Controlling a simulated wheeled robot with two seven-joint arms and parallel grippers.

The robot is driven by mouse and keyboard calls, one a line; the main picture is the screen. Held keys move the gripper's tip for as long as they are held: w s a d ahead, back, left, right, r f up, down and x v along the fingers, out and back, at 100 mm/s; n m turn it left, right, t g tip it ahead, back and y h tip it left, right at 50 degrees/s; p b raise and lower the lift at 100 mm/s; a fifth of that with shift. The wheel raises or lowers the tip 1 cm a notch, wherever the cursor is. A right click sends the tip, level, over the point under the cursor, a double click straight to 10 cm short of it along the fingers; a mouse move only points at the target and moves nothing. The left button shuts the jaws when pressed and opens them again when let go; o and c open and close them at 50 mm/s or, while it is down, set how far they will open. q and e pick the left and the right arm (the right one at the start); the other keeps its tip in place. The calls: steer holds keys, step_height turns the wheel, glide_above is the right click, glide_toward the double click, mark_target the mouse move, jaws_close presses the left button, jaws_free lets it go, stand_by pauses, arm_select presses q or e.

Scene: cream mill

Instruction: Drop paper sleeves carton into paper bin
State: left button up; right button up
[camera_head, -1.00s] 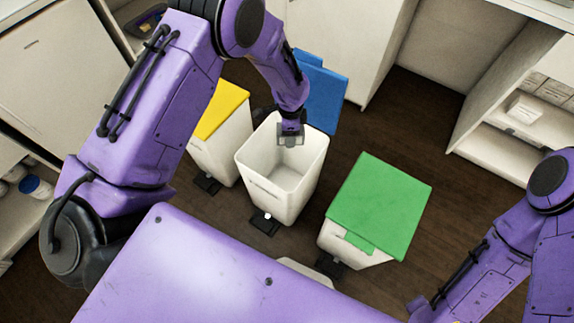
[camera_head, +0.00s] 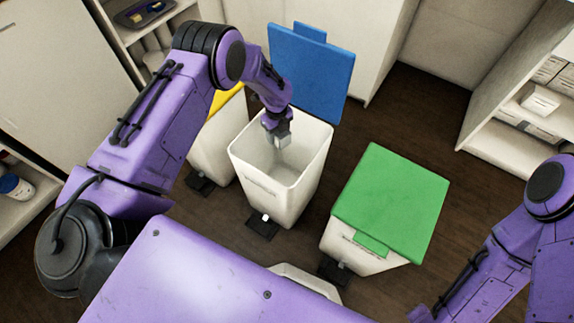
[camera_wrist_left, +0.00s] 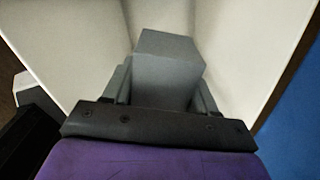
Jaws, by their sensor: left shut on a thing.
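The paper bin appears to be the white open bin (camera_head: 292,203) with a raised blue lid (camera_head: 313,70), in the middle of the head view. My left gripper (camera_head: 279,139) is over its opening, pointing down. It is shut on a small grey box, the carton (camera_wrist_left: 168,68), which shows between the fingers in the left wrist view. In the head view only a small pale end of the carton (camera_head: 283,143) shows. The bin's white inner walls (camera_wrist_left: 235,40) surround the carton in the wrist view. My right gripper is not in view; only part of my right arm shows.
A yellow-lidded bin (camera_head: 212,143) stands just left of the white bin, partly behind my arm. A green-lidded bin (camera_head: 391,203) stands to the right with its lid closed. Shelves with boxes (camera_head: 540,101) are at the right. Dark floor (camera_head: 425,105) is clear behind the green bin.

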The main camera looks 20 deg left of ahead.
arm_select(q)
steer(key=o, duration=1.1)
step_height(320, 180, up, 10)
steer(key=shift+r+p, duration=0.25)
steer(key=shift+p, duration=0.3)
